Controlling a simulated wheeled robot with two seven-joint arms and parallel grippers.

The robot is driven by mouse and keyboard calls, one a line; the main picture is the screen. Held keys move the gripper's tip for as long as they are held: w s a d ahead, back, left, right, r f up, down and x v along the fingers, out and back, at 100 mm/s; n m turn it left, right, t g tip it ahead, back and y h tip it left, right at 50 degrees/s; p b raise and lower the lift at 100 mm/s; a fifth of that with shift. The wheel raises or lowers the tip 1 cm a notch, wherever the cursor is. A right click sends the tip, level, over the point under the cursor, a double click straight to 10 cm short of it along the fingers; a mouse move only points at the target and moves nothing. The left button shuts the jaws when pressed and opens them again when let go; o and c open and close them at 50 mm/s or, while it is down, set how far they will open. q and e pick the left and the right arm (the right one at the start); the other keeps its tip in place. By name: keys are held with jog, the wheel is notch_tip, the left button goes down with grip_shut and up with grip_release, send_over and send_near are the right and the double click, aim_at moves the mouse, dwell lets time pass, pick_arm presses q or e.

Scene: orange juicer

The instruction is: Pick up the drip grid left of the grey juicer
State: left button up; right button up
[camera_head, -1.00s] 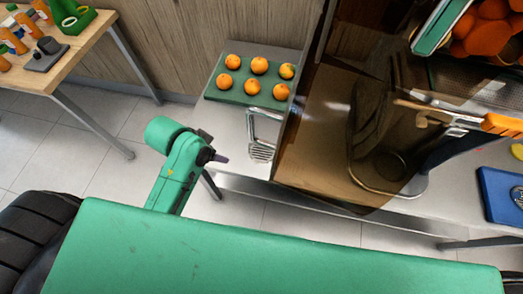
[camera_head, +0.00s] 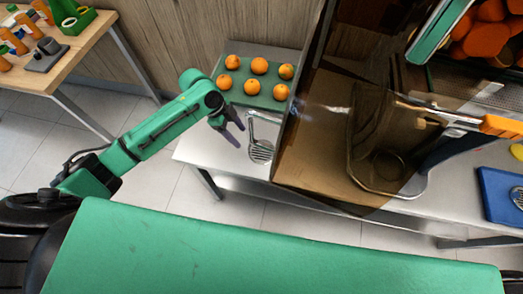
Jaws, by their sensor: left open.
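The drip grid (camera_head: 261,151) is a small slotted metal piece with a bent frame above it. It lies on the steel table, left of the juicer (camera_head: 330,150), which has a large tinted, see-through cover. My left gripper (camera_head: 239,137) reaches in from the left over the table, just left of the drip grid. Its dark fingers are apart and empty, and I see no contact with the grid. My right gripper is not in view.
A green tray (camera_head: 222,97) with several oranges (camera_head: 259,66) stands behind the drip grid. A blue board (camera_head: 497,192) lies at the far right. A wooden table (camera_head: 88,43) holds tools at the upper left. The steel tabletop (camera_head: 210,155) left of the grid is bare.

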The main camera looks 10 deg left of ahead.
aim_at(262, 151)
pick_arm(q)
jog(key=x, duration=0.7)
jog(key=shift+f+p, duration=0.1)
jog(key=shift+p, duration=0.2)
grip_shut()
